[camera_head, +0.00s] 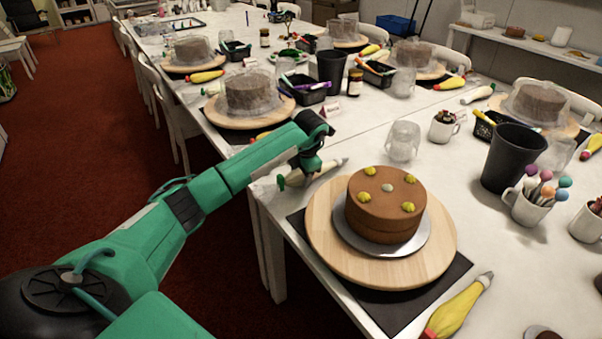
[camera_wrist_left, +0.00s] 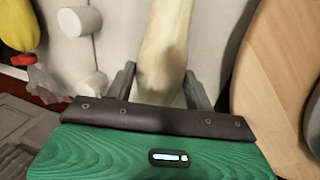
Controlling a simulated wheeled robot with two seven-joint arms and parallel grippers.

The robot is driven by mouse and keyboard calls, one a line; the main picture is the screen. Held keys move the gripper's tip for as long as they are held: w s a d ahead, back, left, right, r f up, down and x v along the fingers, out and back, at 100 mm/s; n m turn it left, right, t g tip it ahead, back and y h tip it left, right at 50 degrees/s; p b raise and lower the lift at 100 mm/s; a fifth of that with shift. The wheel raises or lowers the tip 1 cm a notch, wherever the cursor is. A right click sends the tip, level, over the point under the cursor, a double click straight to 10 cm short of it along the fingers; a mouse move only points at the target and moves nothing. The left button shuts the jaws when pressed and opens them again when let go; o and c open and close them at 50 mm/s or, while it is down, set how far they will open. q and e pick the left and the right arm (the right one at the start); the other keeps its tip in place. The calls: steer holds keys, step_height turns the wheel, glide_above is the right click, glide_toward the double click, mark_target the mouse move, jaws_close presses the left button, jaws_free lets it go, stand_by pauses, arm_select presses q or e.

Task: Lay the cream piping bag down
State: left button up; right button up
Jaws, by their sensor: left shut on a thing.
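My left gripper (camera_head: 303,174) is shut on the cream piping bag (camera_head: 328,169), at the table's left edge behind the cake. The bag's grey tip points right, away from the gripper. I cannot tell whether the bag touches the table. In the left wrist view the pale bag (camera_wrist_left: 165,45) runs between the two fingers of the gripper (camera_wrist_left: 160,88). The chocolate cake (camera_head: 385,215) stands on the wooden turntable (camera_head: 330,245), with several yellow dabs and one pale dab on top. My right gripper is not in view.
A yellow piping bag (camera_head: 458,308) lies in front of the turntable. A clear cup (camera_head: 403,141), a mug (camera_head: 444,127), a black tumbler (camera_head: 513,158) and a mug of coloured sticks (camera_head: 531,205) stand behind and right. Bare table (camera_head: 470,220) lies right of the cake.

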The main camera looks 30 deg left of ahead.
arm_select(q)
steer(key=shift+f, duration=0.35)
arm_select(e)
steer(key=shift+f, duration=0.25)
arm_select(q)
steer(key=o, duration=0.7)
steer(key=shift+o, duration=0.2)
steer(key=shift+d+r, duration=0.1)
steer(key=shift+r, duration=0.5)
steer(key=v, duration=1.2)
steer(key=shift+s+r, duration=0.2)
steer(key=shift+r, duration=0.05)
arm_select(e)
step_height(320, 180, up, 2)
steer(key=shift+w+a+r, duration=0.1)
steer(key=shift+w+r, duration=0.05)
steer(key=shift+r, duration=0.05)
arm_select(q)
steer(key=shift+d, duration=0.1)
